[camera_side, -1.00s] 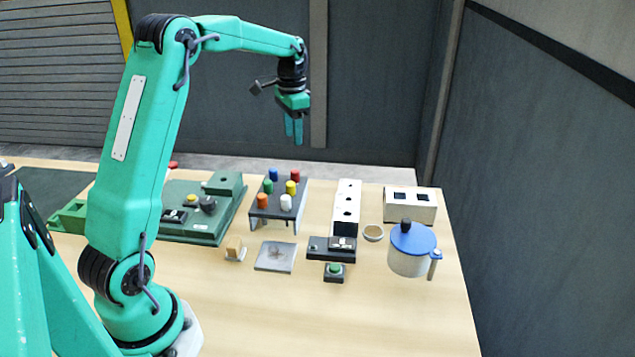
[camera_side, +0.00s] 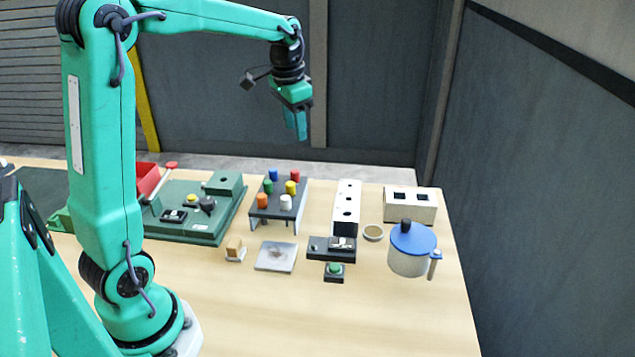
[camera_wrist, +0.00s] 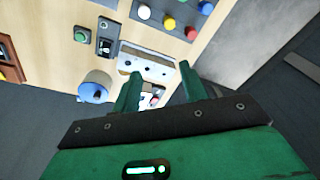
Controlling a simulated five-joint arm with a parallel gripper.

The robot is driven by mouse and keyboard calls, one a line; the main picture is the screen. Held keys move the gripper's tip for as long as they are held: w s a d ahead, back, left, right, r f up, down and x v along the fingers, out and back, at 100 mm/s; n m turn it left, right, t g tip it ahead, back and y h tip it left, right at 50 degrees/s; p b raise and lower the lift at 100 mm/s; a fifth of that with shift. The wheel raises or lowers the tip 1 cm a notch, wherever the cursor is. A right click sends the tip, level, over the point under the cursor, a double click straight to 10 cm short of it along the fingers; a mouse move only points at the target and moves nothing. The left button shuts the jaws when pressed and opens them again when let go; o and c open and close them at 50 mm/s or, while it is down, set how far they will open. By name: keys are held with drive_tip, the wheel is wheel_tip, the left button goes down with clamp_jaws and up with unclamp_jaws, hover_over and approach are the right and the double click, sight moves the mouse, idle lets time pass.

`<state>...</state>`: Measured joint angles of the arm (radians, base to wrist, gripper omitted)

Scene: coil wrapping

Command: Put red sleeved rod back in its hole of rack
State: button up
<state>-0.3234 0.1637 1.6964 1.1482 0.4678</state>
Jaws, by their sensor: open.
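The red sleeved rod (camera_side: 295,175) stands upright at the back right of the dark rack (camera_side: 263,213), among several other coloured rods. Its lower part is hidden, so its seating depth is unclear. My gripper (camera_side: 302,138) is open and empty, high above the table and clear of the rack. In the wrist view the fingers (camera_wrist: 160,71) are spread with nothing held between them. The rack (camera_wrist: 160,12) is at the top edge there, partly cut off.
Right of the rack are a white block with holes (camera_side: 347,197), a cream block with two square openings (camera_side: 410,208) and a blue-lidded pot (camera_side: 408,262). A green machine (camera_side: 200,237) stands left, with a red box (camera_side: 147,178) behind.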

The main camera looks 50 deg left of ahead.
drive_tip(key=s+d+t, duration=0.2)
drive_tip(key=s+d, duration=0.5)
drive_tip(key=s, duration=0.3)
drive_tip(key=s+d+n+t, duration=0.1)
drive_tip(key=s+d+t, duration=0.1)
drive_tip(key=s+d, duration=0.5)
drive_tip(key=s, duration=0.2)
drive_tip(key=shift+s+f+n, duration=0.15)
drive_tip(key=shift+s+n, duration=0.15)
drive_tip(key=shift+s, duration=0.1)
